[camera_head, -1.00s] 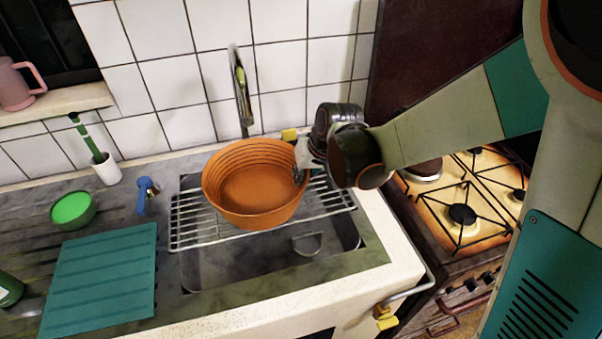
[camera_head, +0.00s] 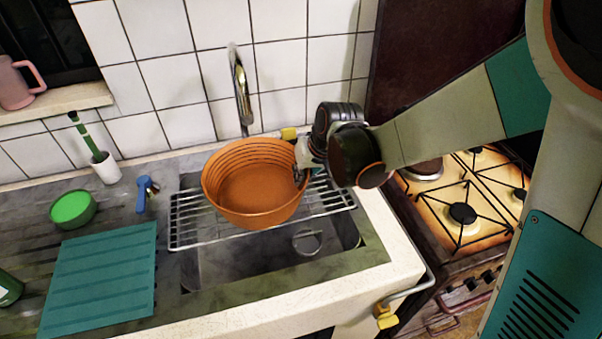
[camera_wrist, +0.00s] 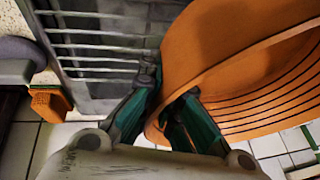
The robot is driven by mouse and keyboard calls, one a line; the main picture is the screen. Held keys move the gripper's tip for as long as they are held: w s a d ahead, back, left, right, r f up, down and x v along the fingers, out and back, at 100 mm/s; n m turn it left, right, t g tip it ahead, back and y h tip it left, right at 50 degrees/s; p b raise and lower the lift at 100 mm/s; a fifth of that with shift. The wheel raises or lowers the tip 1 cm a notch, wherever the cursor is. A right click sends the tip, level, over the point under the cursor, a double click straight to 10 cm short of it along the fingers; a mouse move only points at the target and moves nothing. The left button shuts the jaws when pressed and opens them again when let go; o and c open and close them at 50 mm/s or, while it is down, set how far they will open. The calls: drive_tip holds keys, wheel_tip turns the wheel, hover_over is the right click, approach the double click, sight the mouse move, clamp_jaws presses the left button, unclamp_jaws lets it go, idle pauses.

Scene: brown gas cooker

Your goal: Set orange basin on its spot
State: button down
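The orange basin (camera_head: 256,184) is at the sink, over the wire rack (camera_head: 216,236), with its open side up and slightly tilted toward the camera. I cannot tell whether its bottom touches the rack. My gripper (camera_head: 302,174) is at the basin's right rim. In the wrist view, my gripper (camera_wrist: 160,108) has its teal fingers on either side of the wall of the basin (camera_wrist: 205,55), one inside and one outside, and appears closed on it. The fingertips are partly hidden by the basin wall.
The sink bowl (camera_head: 270,262) lies below the rack, with the tap (camera_head: 241,90) behind. A teal board (camera_head: 100,280), a green bowl (camera_head: 73,209), a blue item (camera_head: 146,192) and a brush in a white holder (camera_head: 106,168) stand left. The gas cooker (camera_head: 465,200) is right.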

drive_tip(key=shift+f+b, duration=0.65)
drive_tip(key=shift+f, duration=0.1)
idle(0.4)
drive_tip(key=c, duration=1.7)
unclamp_jaws()
drive_tip(key=shift+r, duration=0.15)
drive_tip(key=v, duration=1.2)
drive_tip(key=shift+s, duration=0.1)
